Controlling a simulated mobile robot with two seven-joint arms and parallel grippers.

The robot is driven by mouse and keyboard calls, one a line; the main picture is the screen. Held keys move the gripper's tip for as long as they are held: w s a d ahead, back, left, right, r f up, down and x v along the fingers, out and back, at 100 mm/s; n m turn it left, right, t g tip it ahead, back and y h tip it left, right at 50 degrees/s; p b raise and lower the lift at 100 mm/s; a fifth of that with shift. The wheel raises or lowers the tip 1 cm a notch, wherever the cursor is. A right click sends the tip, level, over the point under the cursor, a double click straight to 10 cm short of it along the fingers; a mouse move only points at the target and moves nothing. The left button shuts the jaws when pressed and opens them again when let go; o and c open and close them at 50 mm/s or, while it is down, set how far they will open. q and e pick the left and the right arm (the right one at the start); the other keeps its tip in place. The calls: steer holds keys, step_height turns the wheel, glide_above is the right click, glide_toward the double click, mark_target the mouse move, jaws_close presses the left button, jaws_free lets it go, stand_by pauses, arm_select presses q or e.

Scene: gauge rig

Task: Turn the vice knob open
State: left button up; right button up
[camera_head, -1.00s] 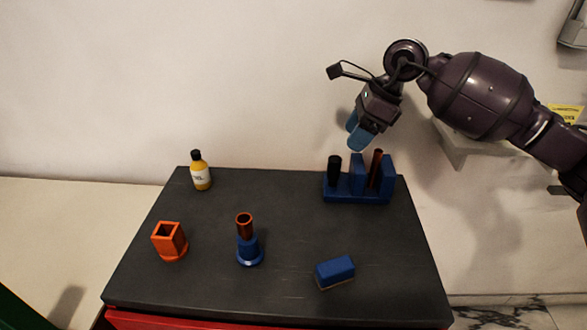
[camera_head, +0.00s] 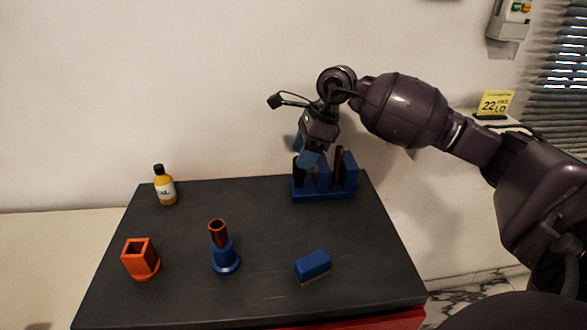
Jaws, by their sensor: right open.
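The blue vice (camera_head: 330,195) stands at the back right of the dark tabletop. Its black upright knob (camera_head: 299,178) is on the left end, and a reddish-brown rod (camera_head: 339,162) stands between its blue jaws. My right gripper (camera_head: 303,152) points down from above, with its blue fingertips at the top of the knob. The fingers are apart, and the near one partly covers the knob and the vice behind it. I cannot tell whether they touch the knob. My left gripper is out of view.
An orange square holder (camera_head: 141,260), a blue stand with a copper tube (camera_head: 223,256) and a blue block (camera_head: 312,265) sit towards the front. A yellow bottle (camera_head: 165,188) stands at the back left. The middle of the dark tabletop (camera_head: 270,230) is clear.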

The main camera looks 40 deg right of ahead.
mark_target(296, 179)
steer(key=shift+x, duration=2.25)
steer(key=c, duration=0.9)
steer(key=shift+b, duration=0.3)
